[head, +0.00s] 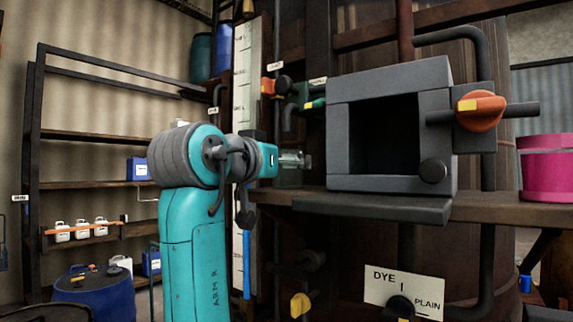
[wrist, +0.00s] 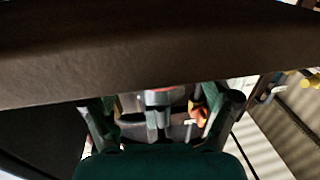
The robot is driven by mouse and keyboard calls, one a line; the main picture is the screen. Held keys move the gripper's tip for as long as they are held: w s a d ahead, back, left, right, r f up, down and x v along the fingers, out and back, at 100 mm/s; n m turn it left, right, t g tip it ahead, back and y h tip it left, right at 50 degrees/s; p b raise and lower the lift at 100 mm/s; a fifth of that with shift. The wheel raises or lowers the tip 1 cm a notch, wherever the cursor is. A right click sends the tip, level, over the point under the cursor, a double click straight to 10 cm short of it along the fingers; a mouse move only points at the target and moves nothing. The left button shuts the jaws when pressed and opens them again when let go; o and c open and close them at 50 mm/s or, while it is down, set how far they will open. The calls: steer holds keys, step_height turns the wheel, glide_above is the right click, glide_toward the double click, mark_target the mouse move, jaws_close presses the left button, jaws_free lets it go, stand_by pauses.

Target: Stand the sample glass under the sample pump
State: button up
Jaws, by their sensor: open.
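My gripper (head: 297,160) reaches right from the teal arm, level with the shelf top and left of a grey box. In the wrist view its fingers (wrist: 160,102) are spread wide. A pale, see-through shape shows around the fingers in the head view, perhaps the sample glass; I cannot tell it from the fingers. In the wrist view a small grey thing (wrist: 155,122) shows between the fingers, too unclear to name. A dark pipe with a green-handled tap (head: 314,104) is above the gripper; I cannot tell whether it is the sample pump.
The grey open-fronted box (head: 342,140), with an orange-handled valve (head: 480,110) beside it, stands on a brown shelf (head: 500,212). A pink tub (head: 546,165) is at the right. The shelf edge (wrist: 150,55) fills the wrist view's top. A blue drum (head: 95,295) is lower left.

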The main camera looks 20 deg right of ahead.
steer(key=v, duration=1)
steer(key=shift+r, duration=0.1)
